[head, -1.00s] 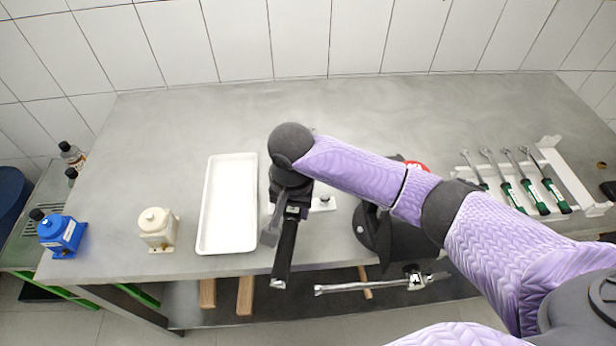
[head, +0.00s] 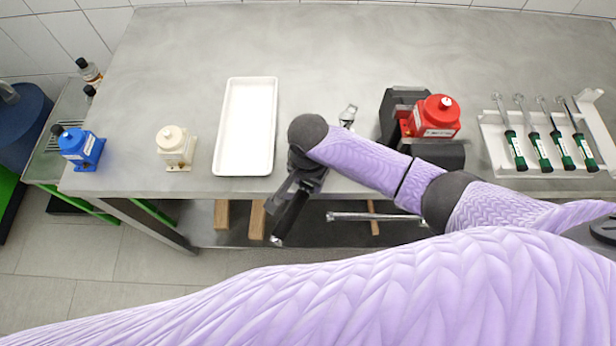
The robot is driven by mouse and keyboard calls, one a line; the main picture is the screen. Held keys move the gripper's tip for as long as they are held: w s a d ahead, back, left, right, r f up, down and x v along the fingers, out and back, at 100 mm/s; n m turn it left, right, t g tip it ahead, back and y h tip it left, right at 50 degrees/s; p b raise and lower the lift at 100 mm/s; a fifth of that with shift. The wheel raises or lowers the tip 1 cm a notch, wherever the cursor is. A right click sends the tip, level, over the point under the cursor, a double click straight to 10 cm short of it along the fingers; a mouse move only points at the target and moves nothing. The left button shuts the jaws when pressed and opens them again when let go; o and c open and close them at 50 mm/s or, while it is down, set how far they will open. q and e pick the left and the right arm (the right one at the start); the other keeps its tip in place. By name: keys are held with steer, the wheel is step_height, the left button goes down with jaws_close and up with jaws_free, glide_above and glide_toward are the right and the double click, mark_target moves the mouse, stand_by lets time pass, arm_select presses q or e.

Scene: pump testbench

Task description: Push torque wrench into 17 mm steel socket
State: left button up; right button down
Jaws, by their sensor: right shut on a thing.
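My right gripper (head: 305,180) is at the table's front edge, seen from above and partly hidden by its own wrist. It is shut on a black-handled tool, which looks like the torque wrench (head: 291,216). The handle slants down and left past the front edge, with a bright metal tip at its lower end. My left gripper is not in view.
A white tray (head: 222,135) lies left of my gripper, with a cream pump (head: 172,143) and a blue pump (head: 80,146) farther left. A red pump (head: 436,117) sits on a black fixture. Several green-handled tools (head: 538,147) lie in a white rack at right. The back table is clear.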

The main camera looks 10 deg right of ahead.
stand_by(0.5)
steer(key=shift+a+r+p, duration=0.15)
steer(key=shift+p, duration=0.25)
steer(key=shift+s, duration=0.1)
steer(key=shift+p, duration=0.5)
steer(key=shift+f+b, duration=0.65)
steer(key=shift+f, duration=0.45)
stand_by(0.3)
steer(key=shift+s, duration=0.1)
stand_by(0.4)
